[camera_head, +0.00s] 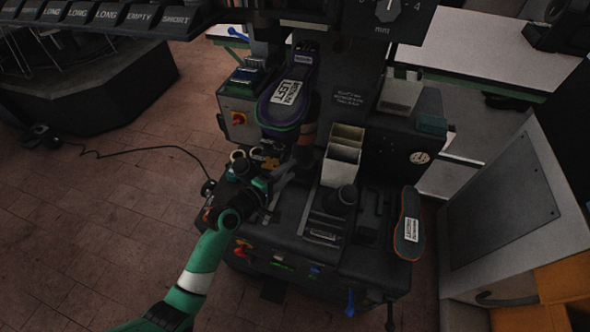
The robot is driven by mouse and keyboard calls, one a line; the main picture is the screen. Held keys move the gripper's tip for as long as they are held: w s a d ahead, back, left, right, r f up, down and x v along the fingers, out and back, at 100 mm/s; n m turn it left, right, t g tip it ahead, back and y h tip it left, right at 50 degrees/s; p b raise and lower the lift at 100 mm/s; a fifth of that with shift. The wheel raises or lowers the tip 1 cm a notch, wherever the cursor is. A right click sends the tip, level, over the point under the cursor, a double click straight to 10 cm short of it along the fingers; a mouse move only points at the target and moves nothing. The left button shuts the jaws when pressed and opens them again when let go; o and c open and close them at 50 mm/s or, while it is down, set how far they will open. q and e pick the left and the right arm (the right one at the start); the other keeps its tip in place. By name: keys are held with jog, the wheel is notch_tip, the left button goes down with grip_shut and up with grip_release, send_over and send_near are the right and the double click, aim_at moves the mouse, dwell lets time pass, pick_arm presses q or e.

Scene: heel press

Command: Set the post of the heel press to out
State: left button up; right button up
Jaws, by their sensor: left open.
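The heel press (290,245) is a dark machine in the middle of the head view, with buttons on its front and a red and yellow switch at the upper left. A shoe-shaped piece with a white label (288,93) sits upright at its upper middle. My left arm comes in from the bottom, green and white. My left gripper (280,185) is open at the left part of the press top, close to the parts below the shoe-shaped piece. I cannot tell which part is the post or whether the gripper touches it. My right gripper is not seen.
A pale open box (342,155) stands right of my left gripper. A dark knob (343,198) is in front of it. An orange-edged insole (408,225) lies at the press's right edge. A grey cabinet (505,205) stands at right. A cable (150,147) crosses the floor at left.

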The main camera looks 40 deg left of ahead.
aim_at(295, 167)
pick_arm(q)
jog(key=w, duration=0.3)
jog(key=shift+w+f+b, duration=0.1)
jog(key=shift+f+b, duration=0.2)
jog(key=shift+b, duration=0.05)
jog(key=shift+a, duration=0.1)
jog(key=shift+c, duration=0.2)
grip_shut()
dwell(0.8)
